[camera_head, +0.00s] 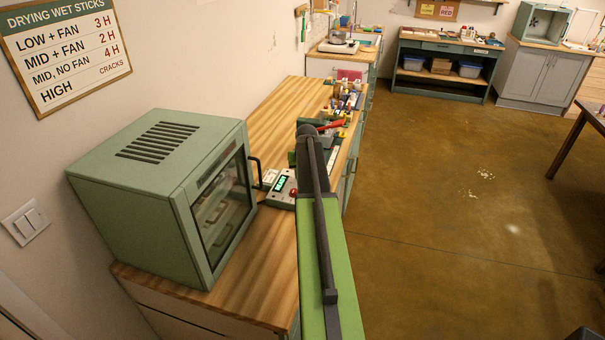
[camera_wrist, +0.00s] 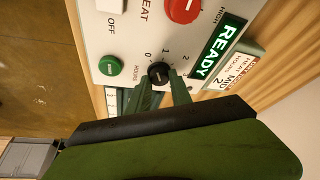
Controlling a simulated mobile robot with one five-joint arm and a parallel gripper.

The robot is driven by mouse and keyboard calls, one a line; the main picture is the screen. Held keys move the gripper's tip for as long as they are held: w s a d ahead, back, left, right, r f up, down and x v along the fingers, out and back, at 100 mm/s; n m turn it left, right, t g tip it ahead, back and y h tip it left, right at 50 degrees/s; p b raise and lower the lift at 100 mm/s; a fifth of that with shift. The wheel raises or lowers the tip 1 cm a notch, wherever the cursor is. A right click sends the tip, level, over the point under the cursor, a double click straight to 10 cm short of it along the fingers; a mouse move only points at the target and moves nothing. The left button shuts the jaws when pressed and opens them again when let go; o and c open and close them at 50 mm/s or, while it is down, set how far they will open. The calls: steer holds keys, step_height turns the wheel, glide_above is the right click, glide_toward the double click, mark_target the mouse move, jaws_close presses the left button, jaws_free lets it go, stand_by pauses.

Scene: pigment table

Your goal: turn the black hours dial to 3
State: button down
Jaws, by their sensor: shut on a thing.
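The black hours dial (camera_wrist: 158,72) sits on a pale control panel (camera_wrist: 125,45) in the wrist view, marked HOURS, with 0, 1 and 2 legible around it. My gripper (camera_wrist: 161,82) is shut on the dial, one green finger on each side. Which number the dial points to is too small to tell for sure. In the head view the panel (camera_head: 279,199) lies on the wooden bench, with a lit green display (camera_head: 281,183); my arm hides the dial and gripper there.
On the panel are a red knob (camera_wrist: 183,8), a green button (camera_wrist: 110,66), an OFF switch and a READY display (camera_wrist: 222,47). A card (camera_wrist: 236,76) beside it reads MID 2. A green oven (camera_head: 160,190) stands left of the panel; small tools lie behind.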

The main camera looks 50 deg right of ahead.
steer(key=m, duration=0.2)
steer(key=m+g, duration=0.1)
steer(key=m, duration=0.1)
steer(key=m+g+h, duration=0.1)
steer(key=m, duration=0.1)
steer(key=shift+w+a, duration=0.15)
steer(key=shift+w, duration=0.1)
steer(key=m, duration=0.2)
steer(key=m+g, duration=0.1)
steer(key=m, duration=0.1)
steer(key=m+g, duration=0.1)
steer(key=shift+w+m+h, duration=0.25)
steer(key=shift+m+h, duration=0.15)
steer(key=m+g, duration=0.1)
steer(key=m, duration=0.1)
steer(key=m+g+y, duration=0.1)
steer(key=m, duration=0.2)
steer(key=shift+w, duration=0.2)
steer(key=m, duration=0.3)
steer(key=m+g+y, duration=0.1)
steer(key=m, duration=0.2)
steer(key=shift+d+g+y, duration=0.2)
steer(key=shift+g+y, duration=0.1)
steer(key=shift+m, duration=0.3)
steer(key=c, duration=1.2)
jaws_free()
steer(key=shift+o, duration=0.2)
